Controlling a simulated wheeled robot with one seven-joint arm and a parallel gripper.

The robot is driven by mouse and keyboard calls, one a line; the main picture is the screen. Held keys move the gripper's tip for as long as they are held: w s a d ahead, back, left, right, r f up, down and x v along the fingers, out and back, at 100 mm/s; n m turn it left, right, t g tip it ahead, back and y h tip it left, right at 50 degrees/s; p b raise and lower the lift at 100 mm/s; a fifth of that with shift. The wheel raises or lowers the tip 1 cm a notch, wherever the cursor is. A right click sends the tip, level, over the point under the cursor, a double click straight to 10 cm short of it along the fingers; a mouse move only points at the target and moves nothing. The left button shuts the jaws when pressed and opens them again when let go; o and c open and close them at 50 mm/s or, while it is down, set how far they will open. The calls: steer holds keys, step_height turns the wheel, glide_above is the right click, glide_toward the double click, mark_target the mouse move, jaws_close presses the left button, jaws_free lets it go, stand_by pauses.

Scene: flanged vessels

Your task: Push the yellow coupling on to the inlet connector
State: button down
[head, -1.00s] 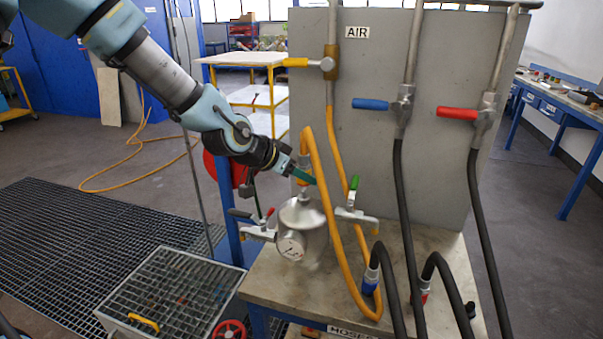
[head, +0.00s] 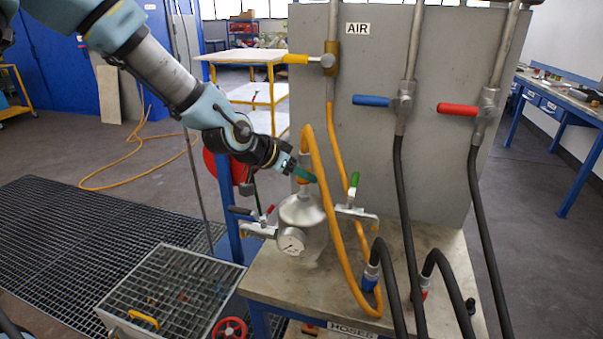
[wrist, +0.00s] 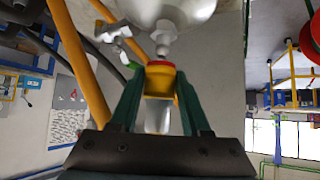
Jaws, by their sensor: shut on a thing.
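The yellow coupling (wrist: 160,82) has a yellow band with a red edge and a silver body. It also shows in the head view (head: 304,160), at the end of the orange hose (head: 318,152). My gripper (wrist: 160,98) has green fingers shut on the coupling; it also shows in the head view (head: 303,175). The silver inlet connector (wrist: 163,38) stands on top of the steel vessel (head: 302,212). The coupling is close to the connector and roughly in line with it. A small gap seems to show between them in the wrist view.
A gauge (head: 291,241) sits on the vessel's front. Valves with a green handle (head: 353,184) and a dark handle (head: 240,211) flank it. Black hoses (head: 400,230) hang to the right. A grey panel (head: 440,60) stands behind the bench (head: 330,300).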

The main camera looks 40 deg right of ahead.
mark_target(302, 187)
steer(key=shift+f, duration=0.15)
steer(key=shift+f+b, duration=1.5)
steer(key=shift+f, duration=0.15)
steer(key=shift+c, duration=1.4)
jaws_free()
steer(key=v, duration=1)
steer(key=shift+a+r+p, duration=0.25)
steer(key=shift+a+p, duration=0.05)
steer(key=shift+w, duration=0.1)
